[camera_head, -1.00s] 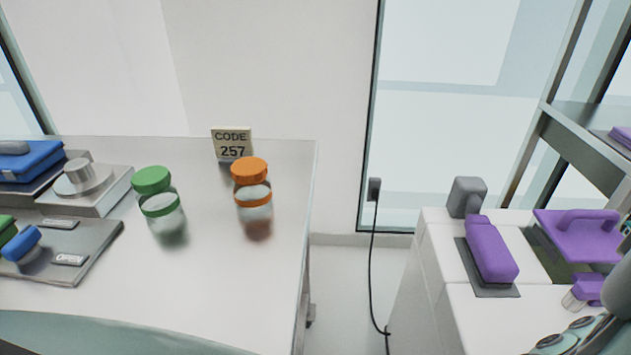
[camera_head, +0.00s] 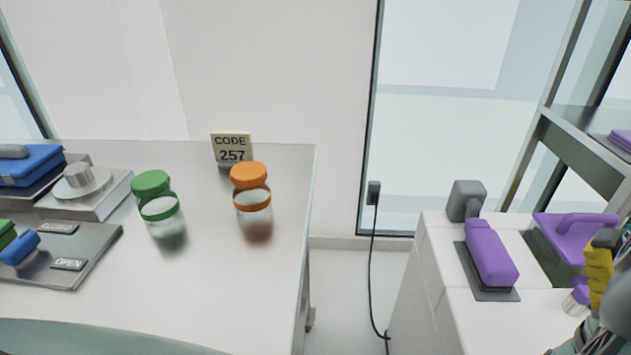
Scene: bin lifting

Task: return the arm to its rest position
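My arm shows at the lower right edge of the head view. A yellow ribbed part with a dark grey tip, which looks like part of my gripper (camera_head: 600,272), stands in front of the purple-handled bin lid on the white counter. Only part of it is in the picture, and the fingers cannot be made out clearly. I cannot tell whether it is open or shut, or whether it holds anything.
The white counter (camera_head: 480,328) carries a purple handled block (camera_head: 490,252), a purple lid (camera_head: 572,232) and a small purple-topped item (camera_head: 577,298). A metal shelf (camera_head: 575,135) stands behind. The left table (camera_head: 220,300) holds green (camera_head: 152,183) and orange (camera_head: 249,175) jars.

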